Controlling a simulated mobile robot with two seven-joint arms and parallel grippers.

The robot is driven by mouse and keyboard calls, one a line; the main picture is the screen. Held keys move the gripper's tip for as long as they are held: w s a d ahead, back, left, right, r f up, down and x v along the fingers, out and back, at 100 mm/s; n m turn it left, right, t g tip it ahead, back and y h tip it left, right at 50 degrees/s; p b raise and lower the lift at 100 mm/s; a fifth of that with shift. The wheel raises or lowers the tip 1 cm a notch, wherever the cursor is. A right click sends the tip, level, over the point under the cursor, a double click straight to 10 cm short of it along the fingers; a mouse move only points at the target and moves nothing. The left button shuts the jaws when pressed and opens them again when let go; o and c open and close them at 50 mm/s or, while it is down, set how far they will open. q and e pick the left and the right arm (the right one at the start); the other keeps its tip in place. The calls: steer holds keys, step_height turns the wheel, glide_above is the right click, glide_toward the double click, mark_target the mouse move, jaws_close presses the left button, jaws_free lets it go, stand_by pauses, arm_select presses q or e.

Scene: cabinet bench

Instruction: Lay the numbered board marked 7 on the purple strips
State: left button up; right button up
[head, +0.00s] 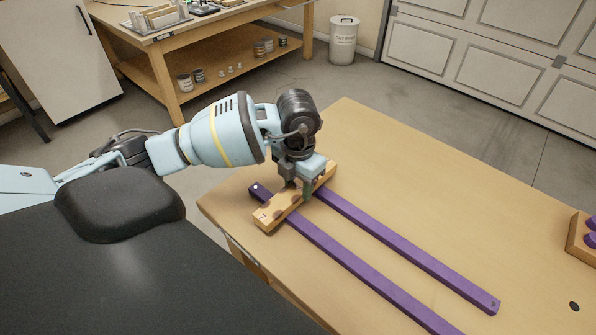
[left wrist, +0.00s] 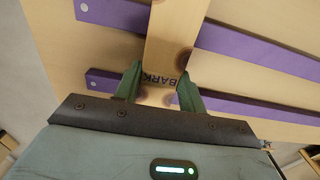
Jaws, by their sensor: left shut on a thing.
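The board lies crosswise over the two long purple strips, the near one (head: 350,260) and the far one (head: 410,247). I cannot tell whether it touches them. In the left wrist view the board (left wrist: 176,38) passes between the green fingers (left wrist: 160,82), with the word BARK on it. The strips pass behind it. My right gripper is not in view.
The strips lie on a wooden bench (head: 460,190), whose right half is mostly clear. A wooden block with purple pieces (head: 582,240) sits at the right edge. A second bench with cans and a white bin (head: 343,42) stand behind, off the bench.

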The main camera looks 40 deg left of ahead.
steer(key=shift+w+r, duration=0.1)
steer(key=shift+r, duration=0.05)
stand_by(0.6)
arm_select(q)
steer(key=o, duration=1.2)
steer(key=shift+c, duration=0.2)
steer(key=shift+r+p, duration=2.25)
steer(key=shift+r, duration=1.8)
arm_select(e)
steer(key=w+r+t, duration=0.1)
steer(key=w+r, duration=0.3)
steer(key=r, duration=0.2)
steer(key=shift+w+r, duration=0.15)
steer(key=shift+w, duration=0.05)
arm_select(q)
steer(key=shift+f, duration=0.1)
